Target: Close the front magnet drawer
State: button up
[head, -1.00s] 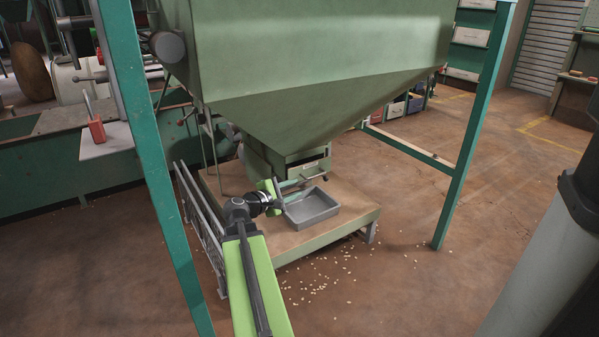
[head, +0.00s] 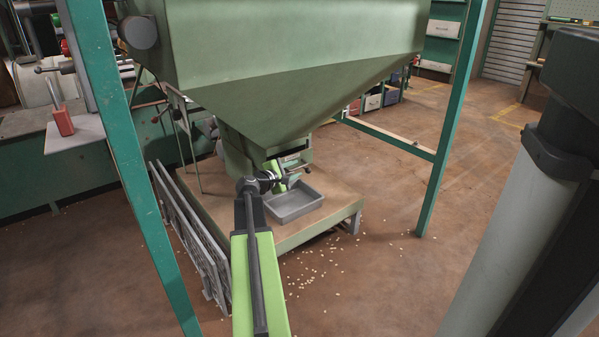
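The magnet drawer (head: 297,161) is in the green housing at the foot of the big green hopper (head: 270,105). Its front faces the grey tray, and a dark gap shows along its top edge. How far it stands out is too small to tell. My gripper (head: 291,180) is right in front of the drawer, just above the tray's back left edge, and hides the drawer's lower left part. Whether its fingers touch the drawer or its handle cannot be made out. Its fingers are too small and overlapped to show open or shut.
A shallow grey tray (head: 298,214) lies on the low platform (head: 225,218) under the hopper. Green frame posts stand left (head: 125,150) and right (head: 455,125). Grey railings (head: 188,240) lean at the platform's left. Nuts are scattered on the floor, which is open at right.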

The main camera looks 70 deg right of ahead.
aim_at(298, 168)
jog(key=shift+x, duration=1.55)
grip_shut()
jog(key=shift+s, duration=0.1)
